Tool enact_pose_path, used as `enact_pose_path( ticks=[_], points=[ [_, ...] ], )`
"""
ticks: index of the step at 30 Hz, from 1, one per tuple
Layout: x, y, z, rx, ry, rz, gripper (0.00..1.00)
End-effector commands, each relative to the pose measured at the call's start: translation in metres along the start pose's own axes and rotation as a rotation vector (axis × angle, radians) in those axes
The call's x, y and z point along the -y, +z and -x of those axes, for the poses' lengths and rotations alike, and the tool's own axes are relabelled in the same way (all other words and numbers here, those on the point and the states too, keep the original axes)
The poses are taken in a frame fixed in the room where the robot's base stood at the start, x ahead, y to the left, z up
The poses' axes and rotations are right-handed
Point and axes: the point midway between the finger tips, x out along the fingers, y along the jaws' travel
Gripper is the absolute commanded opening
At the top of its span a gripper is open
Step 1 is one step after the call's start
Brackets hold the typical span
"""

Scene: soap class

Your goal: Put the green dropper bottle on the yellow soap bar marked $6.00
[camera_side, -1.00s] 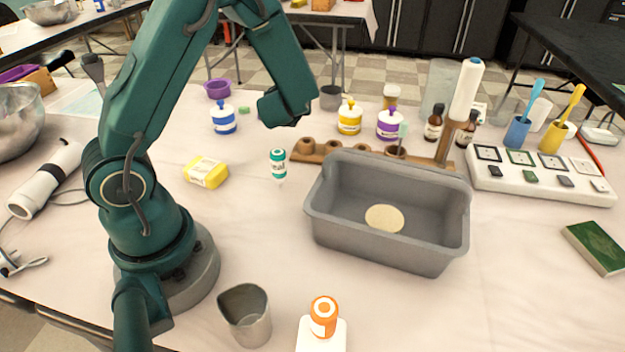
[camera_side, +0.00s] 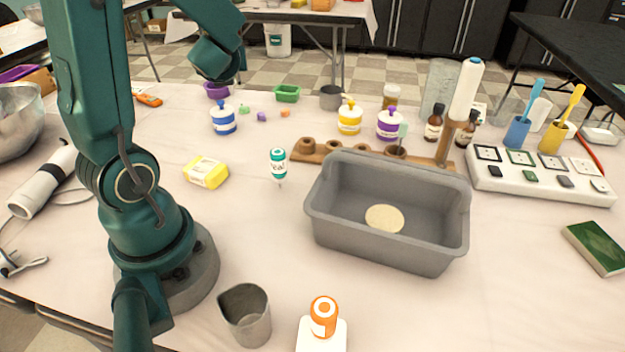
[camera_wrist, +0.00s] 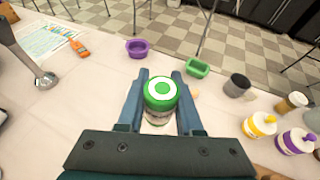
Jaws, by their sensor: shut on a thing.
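The green dropper bottle (camera_wrist: 162,92), seen from above with a white ring on its green cap, is between the fingers of my gripper (camera_wrist: 160,88) in the wrist view. My gripper is shut on it. In the side view the fingers and the held bottle are hidden by my arm, whose end is over the far left of the table. A yellow soap bar (camera_side: 206,172) lies on the table left of centre, nearer the side camera than my arm's end. Its marking is too small to read.
A blue-and-white bottle (camera_side: 223,119) stands behind the soap. A grey bin (camera_side: 335,235) is at centre right. A purple bowl (camera_wrist: 137,48) and green tray (camera_wrist: 197,67) are near the table's far edge.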

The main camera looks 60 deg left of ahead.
Motion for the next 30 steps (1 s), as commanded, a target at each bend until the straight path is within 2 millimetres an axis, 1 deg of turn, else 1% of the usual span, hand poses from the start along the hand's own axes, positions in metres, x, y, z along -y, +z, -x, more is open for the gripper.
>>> enact_pose_path(
  ticks=[2,5,6,9,12,15,18,20,27,30],
  points=[
    [-0.018,0.004,0.001,0.002,0.117,0.051,0.0],
    [-0.046,0.0,0.008,-0.001,0.313,0.126,0.0],
    [-0.057,-0.004,0.013,-0.002,0.398,0.159,0.0],
    [-0.079,-0.019,0.03,-0.004,0.594,0.236,0.0],
    [-0.093,-0.036,0.049,-0.003,0.762,0.304,0.0],
    [-0.097,-0.051,0.065,-0.001,0.876,0.353,0.0],
    [-0.097,-0.06,0.071,-0.001,0.925,0.377,0.0],
    [-0.096,-0.064,0.069,0.0,0.929,0.377,0.0],
    [-0.096,-0.092,0.058,-0.002,0.926,0.375,0.0],
    [-0.096,-0.098,0.055,0.0,0.924,0.377,0.0]
  ],
)
